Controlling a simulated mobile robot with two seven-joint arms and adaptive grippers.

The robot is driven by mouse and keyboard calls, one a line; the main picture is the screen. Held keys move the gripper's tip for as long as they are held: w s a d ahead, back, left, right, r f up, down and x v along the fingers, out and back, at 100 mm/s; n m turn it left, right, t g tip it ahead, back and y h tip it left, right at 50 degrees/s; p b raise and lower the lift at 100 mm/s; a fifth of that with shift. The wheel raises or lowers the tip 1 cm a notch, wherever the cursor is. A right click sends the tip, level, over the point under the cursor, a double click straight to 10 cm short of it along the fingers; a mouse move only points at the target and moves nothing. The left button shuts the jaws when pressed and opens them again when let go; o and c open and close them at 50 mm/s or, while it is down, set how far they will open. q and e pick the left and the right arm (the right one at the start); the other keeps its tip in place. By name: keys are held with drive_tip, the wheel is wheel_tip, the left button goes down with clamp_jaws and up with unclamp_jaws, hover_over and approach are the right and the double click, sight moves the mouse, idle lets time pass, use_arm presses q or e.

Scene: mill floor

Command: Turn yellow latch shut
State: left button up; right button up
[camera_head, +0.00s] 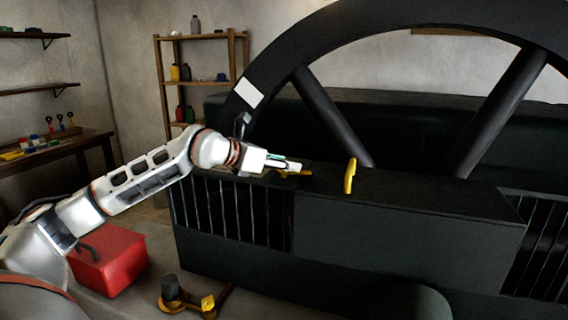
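A yellow latch (350,176) stands upright on top of the dark machine housing (400,205), in the middle of the head view. My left gripper (291,166) reaches in from the left over the housing's top edge, pointing right. Its fingertips are to the left of the upright latch, with a gap between them. A small yellow piece (304,173) shows just beneath the fingertips, partly hidden by them. I cannot tell whether the fingers touch it or how far apart they are. My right gripper is not in view.
A large dark flywheel (330,115) with thick spokes rises behind the housing. Barred panels (230,210) are in the housing's front. A red box (110,260) and a yellow-and-black part (207,303) lie at lower left. Shelves and a workbench (60,155) stand behind.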

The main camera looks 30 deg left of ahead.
use_arm(q)
drive_tip(key=c, duration=0.6)
drive_tip(key=shift+c, duration=0.5)
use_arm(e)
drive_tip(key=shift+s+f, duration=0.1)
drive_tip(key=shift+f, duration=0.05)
use_arm(q)
drive_tip(key=shift+m+g+h+p, duration=0.5)
drive_tip(key=shift+m+h+p, duration=0.5)
drive_tip(key=shift+h, duration=0.1)
drive_tip(key=shift+m+h, duration=0.4)
drive_tip(key=shift+f+p, duration=0.1)
drive_tip(key=shift+p, duration=0.2)
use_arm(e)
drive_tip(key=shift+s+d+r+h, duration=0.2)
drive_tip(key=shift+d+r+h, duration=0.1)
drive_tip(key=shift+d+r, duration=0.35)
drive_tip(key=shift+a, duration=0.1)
